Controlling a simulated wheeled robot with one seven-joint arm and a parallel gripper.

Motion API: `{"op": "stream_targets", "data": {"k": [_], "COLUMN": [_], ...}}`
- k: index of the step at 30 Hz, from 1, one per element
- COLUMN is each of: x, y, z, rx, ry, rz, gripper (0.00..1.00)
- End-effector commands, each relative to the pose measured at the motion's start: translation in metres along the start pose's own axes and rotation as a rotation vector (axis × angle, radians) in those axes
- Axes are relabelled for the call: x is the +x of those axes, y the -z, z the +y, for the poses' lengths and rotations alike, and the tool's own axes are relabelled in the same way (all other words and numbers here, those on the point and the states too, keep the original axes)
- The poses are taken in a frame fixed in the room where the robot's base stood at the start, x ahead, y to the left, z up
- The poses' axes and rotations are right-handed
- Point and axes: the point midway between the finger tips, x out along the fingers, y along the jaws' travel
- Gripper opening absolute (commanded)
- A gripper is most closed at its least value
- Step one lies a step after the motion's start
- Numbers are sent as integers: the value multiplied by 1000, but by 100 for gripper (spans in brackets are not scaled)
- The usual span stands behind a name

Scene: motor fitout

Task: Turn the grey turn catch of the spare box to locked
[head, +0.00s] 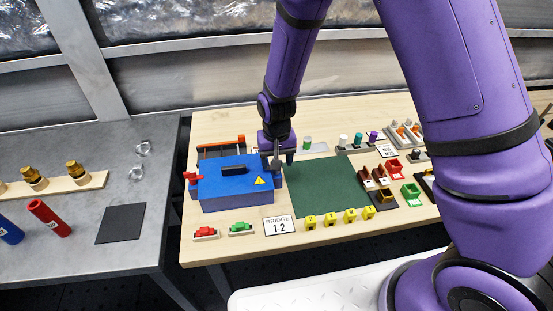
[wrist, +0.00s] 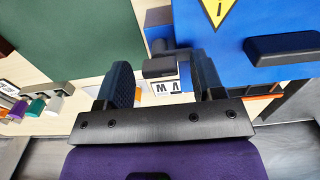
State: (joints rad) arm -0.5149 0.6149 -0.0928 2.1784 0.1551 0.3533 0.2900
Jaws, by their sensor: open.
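A blue box (head: 228,186) with a black handle and a yellow warning triangle stands on the wooden bench; I take it to be the spare box. Its lid fills the upper right of the wrist view (wrist: 240,45). A dark grey turn catch (wrist: 158,66) shows beside the box's edge in the wrist view, between my fingers. My gripper (wrist: 163,78) is open, with one finger on each side of the catch and visible gaps. In the head view my gripper (head: 278,160) is at the box's right edge and hides the catch.
A green mat (head: 325,187) lies right of the box. Red and green parts and a "BRIDGE 1-2" card (head: 279,225) lie in front. Yellow pieces (head: 331,218) line the mat's front; small bins (head: 393,167) stand right.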

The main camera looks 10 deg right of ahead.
Motion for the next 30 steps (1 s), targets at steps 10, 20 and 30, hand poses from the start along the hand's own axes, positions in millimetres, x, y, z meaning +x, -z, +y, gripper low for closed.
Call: {"op": "stream_targets", "data": {"k": [10,20,30], "x": [-26,-85,-108], "y": [0,0,0], "z": [0,-1,0], "rx": [-1,-1,0], "ry": [2,2,0], "rz": [3,4,0], "gripper": [62,62,62]}}
